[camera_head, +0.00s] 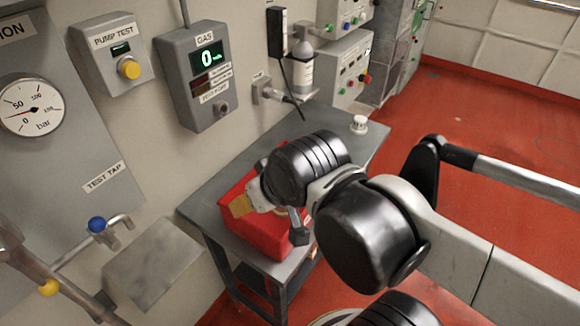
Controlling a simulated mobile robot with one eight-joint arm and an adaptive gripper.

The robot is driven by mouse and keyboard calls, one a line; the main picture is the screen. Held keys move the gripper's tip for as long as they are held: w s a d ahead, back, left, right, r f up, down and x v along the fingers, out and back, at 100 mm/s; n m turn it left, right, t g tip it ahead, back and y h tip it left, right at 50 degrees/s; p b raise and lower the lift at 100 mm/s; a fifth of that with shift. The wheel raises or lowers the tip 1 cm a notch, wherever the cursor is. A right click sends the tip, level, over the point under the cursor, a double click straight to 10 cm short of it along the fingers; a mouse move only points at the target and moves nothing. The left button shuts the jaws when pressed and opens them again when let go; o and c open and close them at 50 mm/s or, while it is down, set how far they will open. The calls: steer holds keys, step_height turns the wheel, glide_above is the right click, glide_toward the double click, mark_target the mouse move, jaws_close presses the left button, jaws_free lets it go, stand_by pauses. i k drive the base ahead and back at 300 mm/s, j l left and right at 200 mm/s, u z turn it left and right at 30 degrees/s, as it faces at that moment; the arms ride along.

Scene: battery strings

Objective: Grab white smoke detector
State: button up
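A small white round object (359,125), which looks like the smoke detector, sits on the grey table (372,140) near its far right corner. My arm reaches in from the right over the table. My gripper (272,213) is at the arm's end, above or beside the red box and to the lower left of the white object, well apart from it. My own arm links hide much of the gripper, so I cannot tell how far its fingers are apart or whether they touch anything.
A red box (242,236) stands on the table's near end, with a tan piece (240,205) at its top. A gas panel (203,80), a pump test box (112,62) and a grey bottle (300,72) are along the wall. Red floor to the right is clear.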

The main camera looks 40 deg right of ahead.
mark_target(359, 126)
steer(key=z, duration=1.45)
